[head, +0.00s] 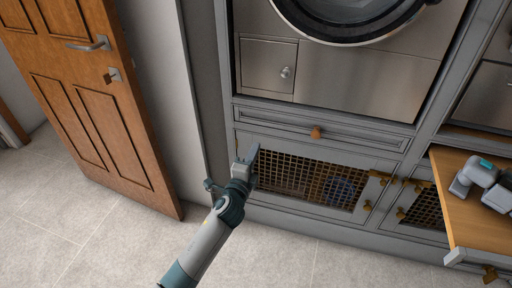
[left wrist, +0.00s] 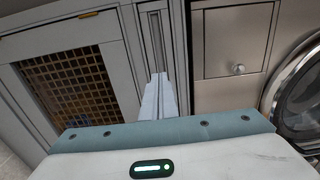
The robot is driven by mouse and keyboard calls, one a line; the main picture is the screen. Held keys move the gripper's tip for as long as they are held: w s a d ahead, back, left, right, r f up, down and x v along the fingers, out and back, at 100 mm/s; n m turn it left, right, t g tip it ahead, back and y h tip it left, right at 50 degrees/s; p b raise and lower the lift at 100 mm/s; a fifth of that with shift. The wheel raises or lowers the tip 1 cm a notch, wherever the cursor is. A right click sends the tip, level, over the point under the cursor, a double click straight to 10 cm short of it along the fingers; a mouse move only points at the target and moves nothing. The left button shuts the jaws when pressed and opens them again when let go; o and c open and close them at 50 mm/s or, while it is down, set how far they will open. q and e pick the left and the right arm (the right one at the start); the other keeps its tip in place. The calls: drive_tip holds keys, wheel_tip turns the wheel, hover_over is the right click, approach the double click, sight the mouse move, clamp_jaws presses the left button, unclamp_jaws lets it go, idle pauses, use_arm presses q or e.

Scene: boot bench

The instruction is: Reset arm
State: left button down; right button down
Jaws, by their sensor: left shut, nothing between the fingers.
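My left arm comes in from the bottom of the head view. Its gripper (head: 254,152) is shut and empty, with its fingertips pointing up in front of the cabinet, near the left end of the mesh-fronted door (head: 310,182). In the left wrist view the closed fingers (left wrist: 158,92) stand together in front of the grey cabinet frame, with nothing between them. I cannot tell from the pictures whether the fingers touch the cabinet.
A closed drawer (head: 325,131) with a brown knob sits under the front-loading machine (head: 370,75). At right a wooden drawer or shelf (head: 455,213) sticks out, with a grey object (head: 476,174) over it. A wooden door (head: 85,95) stands at left. Tiled floor (head: 60,235) is clear.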

idle(0.4)
